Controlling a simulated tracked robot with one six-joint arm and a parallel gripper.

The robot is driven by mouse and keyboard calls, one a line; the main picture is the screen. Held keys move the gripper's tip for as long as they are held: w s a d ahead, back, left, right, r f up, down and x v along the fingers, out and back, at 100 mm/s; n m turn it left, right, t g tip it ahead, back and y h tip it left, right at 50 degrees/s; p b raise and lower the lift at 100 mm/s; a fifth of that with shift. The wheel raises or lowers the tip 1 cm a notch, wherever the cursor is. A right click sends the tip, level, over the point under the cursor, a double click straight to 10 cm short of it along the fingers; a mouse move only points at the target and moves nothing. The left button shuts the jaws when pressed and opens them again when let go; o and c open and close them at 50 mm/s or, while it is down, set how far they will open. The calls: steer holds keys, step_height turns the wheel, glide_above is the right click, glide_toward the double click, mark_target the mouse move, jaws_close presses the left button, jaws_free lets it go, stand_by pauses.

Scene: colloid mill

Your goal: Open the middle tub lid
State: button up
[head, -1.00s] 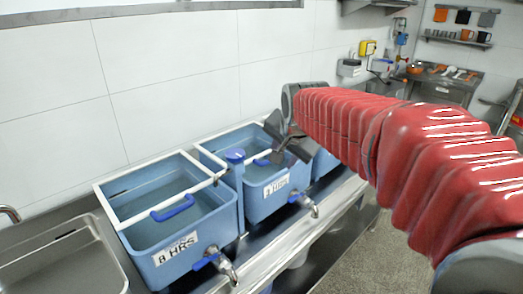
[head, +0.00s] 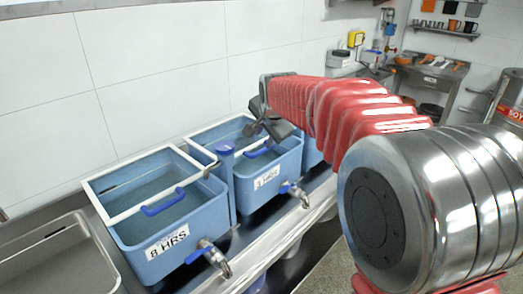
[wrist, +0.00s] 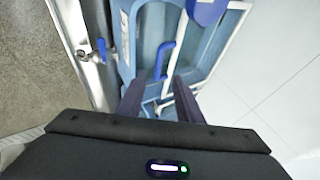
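The middle tub (head: 275,187) is a light blue box with a white-edged lid and a label on its front. Its blue lid handle (head: 259,149) is a bar near the front edge. My gripper (head: 268,128) is above this tub, just behind and above the handle in the head view. In the wrist view the handle (wrist: 164,60) lies ahead of the fingertips, roughly between their lines. My gripper (wrist: 157,82) is open with its two dark fingers apart and nothing between them. The lid lies flat on the tub.
The left tub (head: 180,230), labelled 8 HRS, has its own blue handle (head: 164,204). Taps (head: 295,193) stick out in front. The third tub is mostly hidden behind my arm. A white tiled wall stands behind.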

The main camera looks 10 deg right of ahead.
mark_target(260, 151)
steer(key=x, duration=1.3)
steer(key=shift+s+r, duration=0.1)
jaws_close()
steer(key=shift+d, duration=0.1)
stand_by(0.3)
